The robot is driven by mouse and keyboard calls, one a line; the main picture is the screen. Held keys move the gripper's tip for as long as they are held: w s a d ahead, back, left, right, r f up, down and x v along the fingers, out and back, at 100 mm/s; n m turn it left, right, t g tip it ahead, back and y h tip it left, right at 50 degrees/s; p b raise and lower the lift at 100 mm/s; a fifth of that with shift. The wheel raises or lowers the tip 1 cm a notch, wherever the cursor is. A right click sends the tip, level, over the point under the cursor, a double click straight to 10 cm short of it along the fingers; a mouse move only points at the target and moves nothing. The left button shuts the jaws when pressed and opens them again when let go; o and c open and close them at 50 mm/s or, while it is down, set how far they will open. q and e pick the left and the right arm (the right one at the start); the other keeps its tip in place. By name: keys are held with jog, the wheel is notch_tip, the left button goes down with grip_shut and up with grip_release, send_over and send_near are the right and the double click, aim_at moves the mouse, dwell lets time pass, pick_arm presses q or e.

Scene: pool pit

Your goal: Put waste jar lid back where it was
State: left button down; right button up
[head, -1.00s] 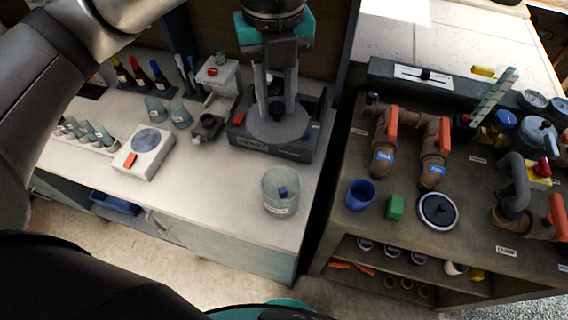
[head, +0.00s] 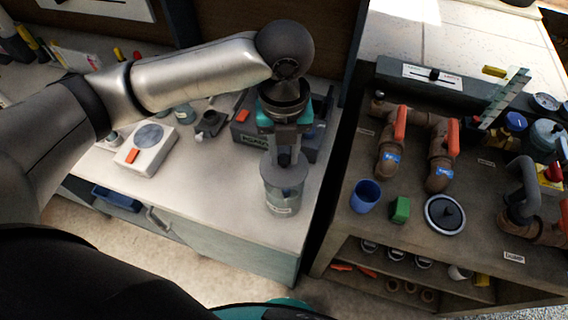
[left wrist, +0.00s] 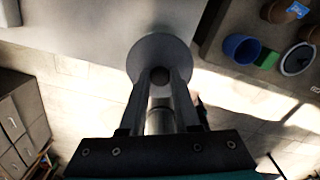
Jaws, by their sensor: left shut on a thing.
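The waste jar (head: 281,203) is a clear glass jar with a label, standing near the front right of the white bench. My left gripper (head: 284,158) is shut on the knob of the waste jar lid (head: 283,178), a flat grey disc. The lid is level over the jar's mouth and hides it. I cannot tell whether it rests on the rim or hovers just above. In the left wrist view the lid (left wrist: 160,50) shows as a round disc beyond the fingers, with its dark knob between the fingertips (left wrist: 159,76). My right gripper is not in view.
A white scale-like device (head: 146,147) and a dark apparatus base (head: 250,136) stand on the bench. Right of a gap, the brown workbench holds a blue cup (head: 365,197), a green block (head: 400,210), a round dark disc (head: 445,214) and brown pipes with orange handles.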

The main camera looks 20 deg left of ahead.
aim_at(284, 168)
pick_arm(q)
jog(key=shift+f, duration=2.15)
jog(key=shift+f, duration=0.45)
jog(key=c, duration=0.6)
grip_release()
jog(key=shift+c, duration=0.2)
jog(key=shift+r, duration=0.1)
notch_tip(284, 168, up, 13)
jog(key=shift+f+p, duration=0.1)
jog(key=shift+p, duration=0.2)
